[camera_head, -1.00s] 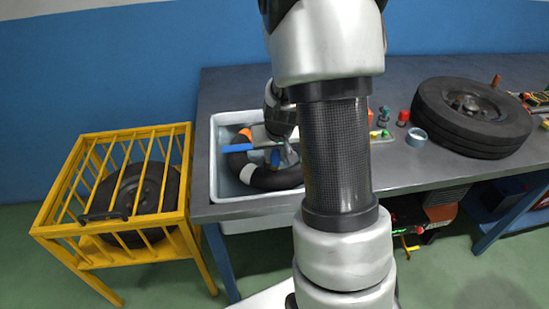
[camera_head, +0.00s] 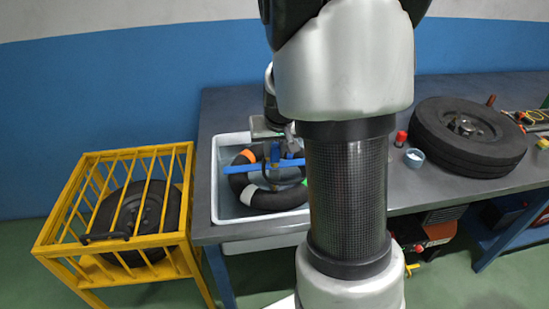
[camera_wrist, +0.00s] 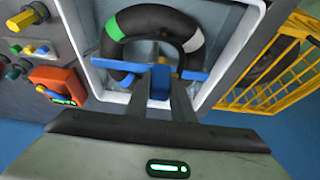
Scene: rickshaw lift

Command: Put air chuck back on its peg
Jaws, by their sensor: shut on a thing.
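My gripper (camera_wrist: 160,82) is shut on the short upright blue handle of a blue crossbar (camera_wrist: 112,66). In the head view, the crossbar (camera_head: 240,168) lies level over the tub, above a black inner tube (camera_head: 275,200) with orange, white and green bands. A thin dark loop shows below the bar, inside the tube's ring. The tube also shows in the wrist view (camera_wrist: 155,18). My gripper (camera_head: 283,150) points down over the tub, partly covered by my arm. I cannot pick out the air chuck or its peg by sight.
The white tub (camera_head: 222,205) is set in the grey bench (camera_head: 206,185). A yellow cage (camera_head: 60,235) holding a wheel stands left. An orange gauge box (camera_wrist: 58,85) is near the tub.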

